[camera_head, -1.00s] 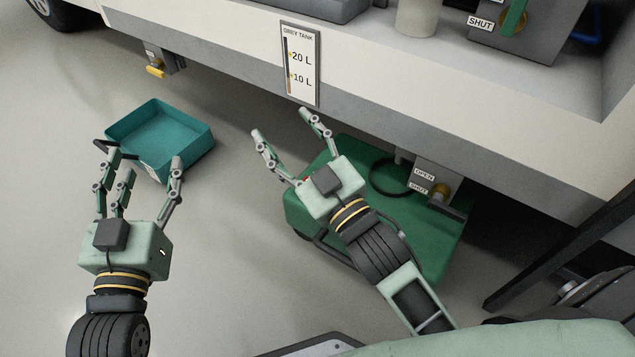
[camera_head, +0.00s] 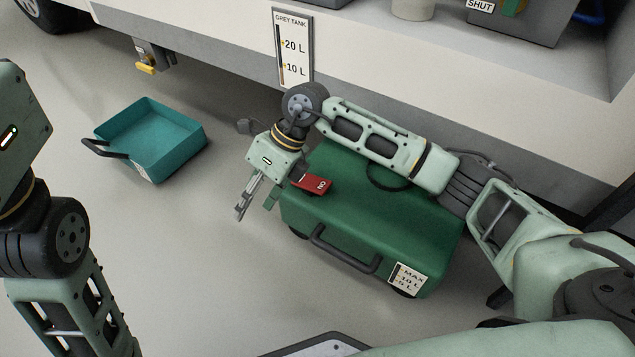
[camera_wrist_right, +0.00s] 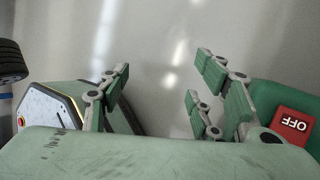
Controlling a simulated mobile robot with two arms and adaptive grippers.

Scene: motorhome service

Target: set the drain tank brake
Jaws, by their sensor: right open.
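The green drain tank (camera_head: 360,220) stands on the floor beside the motorhome, with a black handle on its front side. A red brake lever (camera_head: 312,183) sticks out at its left end. It also shows in the right wrist view as a red plate marked OFF (camera_wrist_right: 295,124). My right gripper (camera_head: 245,200) is open and empty, fingers pointing down, just left of the red lever and apart from it. In the right wrist view my right gripper (camera_wrist_right: 160,95) has bare floor between its fingers. My left arm is at the left edge; its gripper is out of view.
A teal tray (camera_head: 152,140) with a black handle lies on the floor at left. A yellow valve (camera_head: 147,67) hangs under the motorhome. The grey tank gauge (camera_head: 293,50) is on the motorhome's side. The floor in front of the tank is clear.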

